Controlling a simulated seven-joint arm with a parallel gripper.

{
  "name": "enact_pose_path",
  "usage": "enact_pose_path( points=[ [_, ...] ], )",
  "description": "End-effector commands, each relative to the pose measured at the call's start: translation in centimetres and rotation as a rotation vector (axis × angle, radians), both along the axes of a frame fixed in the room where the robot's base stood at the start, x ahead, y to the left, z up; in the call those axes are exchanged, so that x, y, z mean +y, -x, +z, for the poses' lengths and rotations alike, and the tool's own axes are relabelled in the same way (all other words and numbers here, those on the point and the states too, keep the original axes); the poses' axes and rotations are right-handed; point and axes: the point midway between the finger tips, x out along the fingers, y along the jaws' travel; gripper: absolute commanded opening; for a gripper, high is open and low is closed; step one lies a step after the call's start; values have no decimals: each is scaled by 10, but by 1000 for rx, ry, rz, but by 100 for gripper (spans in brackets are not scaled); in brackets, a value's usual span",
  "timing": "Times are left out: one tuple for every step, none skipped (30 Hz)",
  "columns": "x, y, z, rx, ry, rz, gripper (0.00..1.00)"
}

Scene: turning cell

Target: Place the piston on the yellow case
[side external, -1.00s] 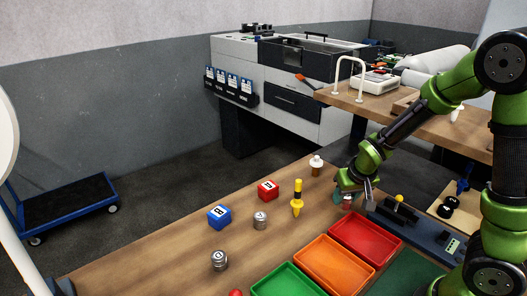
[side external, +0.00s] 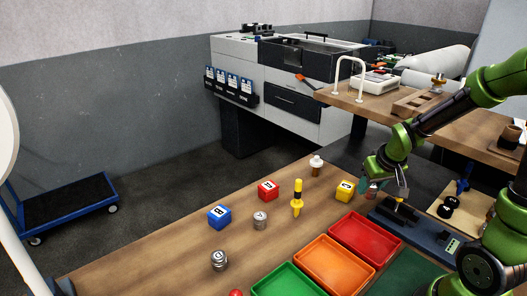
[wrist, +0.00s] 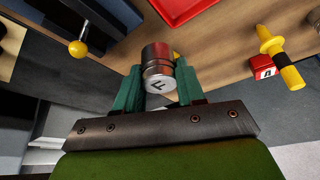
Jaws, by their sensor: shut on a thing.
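My gripper (wrist: 158,88) is shut on a metal piston (wrist: 158,68) with a dark upper band and a letter on its end face, held between the green fingers in the wrist view. In the side external view my gripper (side external: 385,187) is above the grey-blue fixture, right of the yellow case (side external: 344,191), apart from it; the held piston is hard to make out there. The yellow case stands on the wooden table with a label on its face. In the wrist view only a small yellow bit shows behind the piston.
The red tray (side external: 365,240), orange tray (side external: 335,270) and green tray (side external: 290,283) lie in front. A red case (side external: 268,190), blue case (side external: 219,217), yellow-handled tool (side external: 298,198) and two metal pistons (side external: 260,220) stand left. A fixture (side external: 420,228) lies under my gripper.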

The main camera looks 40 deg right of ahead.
Motion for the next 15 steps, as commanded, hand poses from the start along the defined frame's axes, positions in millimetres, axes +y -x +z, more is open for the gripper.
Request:
enact_pose_path(
  points=[
    [-7, -13, -3, 3, -1, 0, 6],
    [-10, -20, -3, 3, -1, 0, 6],
    [-15, -30, -5, 3, -1, 0, 6],
    [-18, -37, -5, 2, 0, 0, 6],
    [-22, -45, -6, 1, 0, 0, 6],
    [-26, -54, -7, 1, 0, 0, 6],
    [-30, -60, -7, 1, -1, -1, 6],
    [-32, -66, -8, 1, -1, -1, 6],
    [-36, -73, -9, 1, -1, -2, 6],
    [-38, -78, -9, 0, -1, -2, 6],
    [-40, -82, -9, 0, 0, -1, 6],
    [-42, -86, -9, 0, 0, -1, 6],
    [-43, -88, -9, 0, 0, -1, 6],
    [-44, -90, -10, 0, 0, -1, 6],
    [-45, -92, -10, 0, 0, -1, 6]
  ],
)
